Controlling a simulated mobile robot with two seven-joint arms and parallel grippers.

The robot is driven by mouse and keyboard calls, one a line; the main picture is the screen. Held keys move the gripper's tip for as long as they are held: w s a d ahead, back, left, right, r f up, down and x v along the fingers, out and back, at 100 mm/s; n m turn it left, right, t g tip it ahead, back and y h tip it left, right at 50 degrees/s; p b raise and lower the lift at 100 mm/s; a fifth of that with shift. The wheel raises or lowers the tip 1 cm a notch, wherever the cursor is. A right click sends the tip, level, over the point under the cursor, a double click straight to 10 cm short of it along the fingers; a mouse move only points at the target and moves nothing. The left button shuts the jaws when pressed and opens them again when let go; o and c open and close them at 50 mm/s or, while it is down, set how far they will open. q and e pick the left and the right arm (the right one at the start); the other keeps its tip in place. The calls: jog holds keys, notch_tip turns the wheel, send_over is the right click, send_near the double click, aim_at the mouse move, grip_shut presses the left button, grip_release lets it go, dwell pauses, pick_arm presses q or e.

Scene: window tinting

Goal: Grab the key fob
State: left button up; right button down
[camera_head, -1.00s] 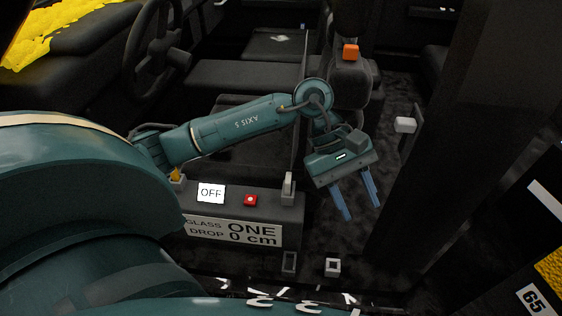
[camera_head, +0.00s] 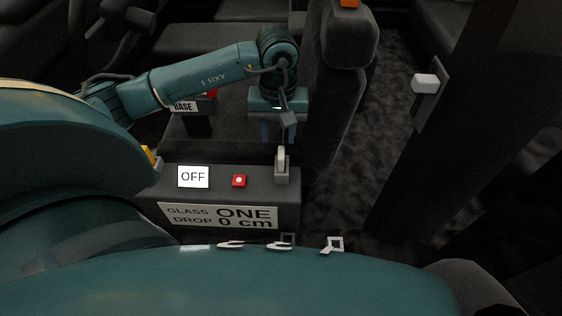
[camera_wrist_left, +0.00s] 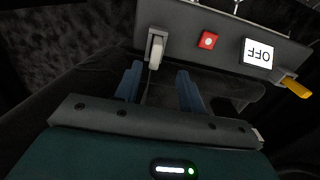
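I cannot make out a key fob for certain in either view. My left gripper (camera_head: 278,131) is open, with its two blue fingers pointing down behind the control box (camera_head: 230,200). In the left wrist view, the gripper (camera_wrist_left: 159,74) has a clear gap between its fingers and nothing held there. A pale lever (camera_head: 281,163) stands on the box just in front of the fingers; it also shows beyond the fingertips in the wrist view (camera_wrist_left: 156,52). My right gripper is not in view.
The box carries a lit OFF display (camera_head: 193,177), a red button (camera_head: 239,181) and a yellow part (camera_head: 149,156) at its left end. A seat back (camera_head: 345,65) stands right of the gripper. A BASE label (camera_head: 184,107) is behind. Dark carpet (camera_head: 390,85) lies clear to the right.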

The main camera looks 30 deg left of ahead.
aim_at(281, 152)
pick_arm(q)
jog(key=f, duration=0.4)
jog(key=f+b, duration=0.1)
jog(key=f, duration=0.1)
jog(key=shift+w+d, duration=0.1)
jog(key=shift+w, duration=0.25)
jog(key=shift+c, duration=0.4)
jog(key=shift+r, duration=0.1)
grip_shut()
